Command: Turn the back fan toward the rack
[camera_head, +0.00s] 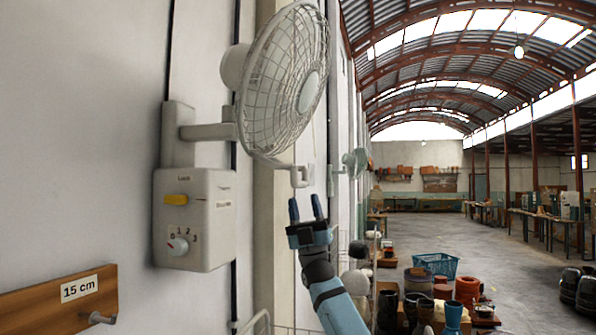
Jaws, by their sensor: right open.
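A cream wall fan (284,85) with a round wire cage is mounted on the left wall by a short arm and faces right. Under its cage a small hooked handle (299,176) hangs down. Below the mount is a control box (195,218) with a yellow switch and a numbered dial. A second, smaller fan (352,165) shows farther back along the same wall. My right gripper (307,208) is open and empty, fingers pointing up, just below the near fan's handle; I cannot tell whether it touches. My left gripper is out of view. I cannot make out the rack clearly.
A wooden board (55,300) with a "15 cm" label and a metal peg is at lower left. A blue basket (436,264) and several pots and drums (467,290) stand on the floor at right. The central floor (512,262) beyond is clear.

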